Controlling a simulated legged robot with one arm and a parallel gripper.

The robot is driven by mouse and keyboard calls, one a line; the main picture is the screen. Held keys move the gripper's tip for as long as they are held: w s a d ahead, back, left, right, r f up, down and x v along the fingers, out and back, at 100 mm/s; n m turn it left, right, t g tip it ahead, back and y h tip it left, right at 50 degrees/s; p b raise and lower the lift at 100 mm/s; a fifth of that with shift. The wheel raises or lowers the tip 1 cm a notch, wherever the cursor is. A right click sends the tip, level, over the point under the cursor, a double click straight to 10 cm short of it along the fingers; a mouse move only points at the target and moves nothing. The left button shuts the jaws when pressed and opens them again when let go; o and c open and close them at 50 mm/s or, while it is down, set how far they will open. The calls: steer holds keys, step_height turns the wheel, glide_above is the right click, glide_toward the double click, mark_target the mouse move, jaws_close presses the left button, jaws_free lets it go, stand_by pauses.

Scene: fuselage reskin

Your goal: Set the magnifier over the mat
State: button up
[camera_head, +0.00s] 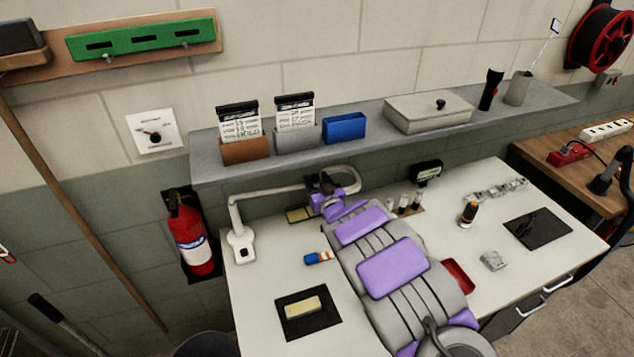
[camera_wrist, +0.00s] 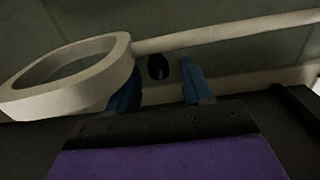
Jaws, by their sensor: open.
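The magnifier is a white jointed arm on a base (camera_head: 241,246) at the table's left back, ending in a pale ring (camera_head: 352,181) near the table's back edge. In the wrist view its ring (camera_wrist: 125,55) is at left and its thin arm runs right. My gripper (camera_head: 326,183) is at the ring; its blue fingers (camera_wrist: 158,88) are apart, with nothing seen gripped. The left finger is partly behind or against the ring; I cannot tell if they touch. A dark mat (camera_head: 291,324) with a yellowish block (camera_head: 302,308) lies front left, clear of the ring. Another dark mat (camera_head: 555,238) lies at right.
My arm crosses the table's middle. Near it are a blue-and-orange item (camera_head: 318,258), a red tray (camera_head: 457,276), a dark bottle with an orange band (camera_head: 468,214) and a small grey block (camera_head: 493,260). A grey shelf (camera_head: 215,173) overhangs the back.

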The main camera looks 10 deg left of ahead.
steer(key=shift+c, duration=0.5)
jaws_close()
